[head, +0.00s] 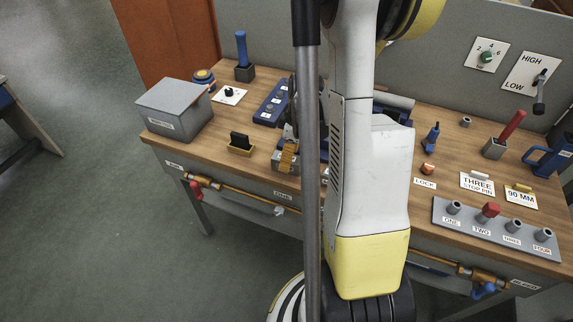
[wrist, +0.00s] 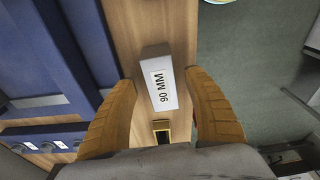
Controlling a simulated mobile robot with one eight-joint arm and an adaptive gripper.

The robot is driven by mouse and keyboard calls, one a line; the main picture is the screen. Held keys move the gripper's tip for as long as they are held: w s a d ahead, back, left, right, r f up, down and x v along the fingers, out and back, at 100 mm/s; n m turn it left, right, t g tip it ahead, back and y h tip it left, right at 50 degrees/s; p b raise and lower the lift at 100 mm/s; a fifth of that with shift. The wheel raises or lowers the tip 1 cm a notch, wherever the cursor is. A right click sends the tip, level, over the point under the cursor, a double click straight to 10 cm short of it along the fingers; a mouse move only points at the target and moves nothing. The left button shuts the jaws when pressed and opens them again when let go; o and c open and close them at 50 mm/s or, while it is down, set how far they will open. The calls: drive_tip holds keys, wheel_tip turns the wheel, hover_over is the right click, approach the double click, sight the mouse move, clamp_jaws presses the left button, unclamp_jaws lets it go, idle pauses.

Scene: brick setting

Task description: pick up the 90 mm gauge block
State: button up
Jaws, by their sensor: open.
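The gauge block, a pale grey block with a "90 MM" label (wrist: 161,78), shows in the middle of the wrist view on the wooden bench. My gripper (wrist: 160,88) is open, with one tan finger on each side of the block. A gap shows between the block and each finger, most clearly on the left. In the head view a tan finger of my gripper (head: 288,157) shows beside a grey block near the bench's front edge. My arm hides much of that area.
A blue fixture (wrist: 60,45) stands left of the block in the wrist view. A small tray with a black piece (head: 240,146) and a grey box (head: 175,108) lie to the left. A "90 MM" card (head: 520,197) and a peg rack (head: 490,228) are at the right.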

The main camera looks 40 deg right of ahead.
drive_tip(key=f, duration=0.1)
drive_tip(key=f+b, duration=0.1)
drive_tip(key=f, duration=0.1)
drive_tip(key=shift+w+a+f, duration=0.2)
drive_tip(key=shift+w+f, duration=0.1)
drive_tip(key=shift+f, duration=0.1)
drive_tip(key=shift+r, duration=0.1)
clamp_jaws()
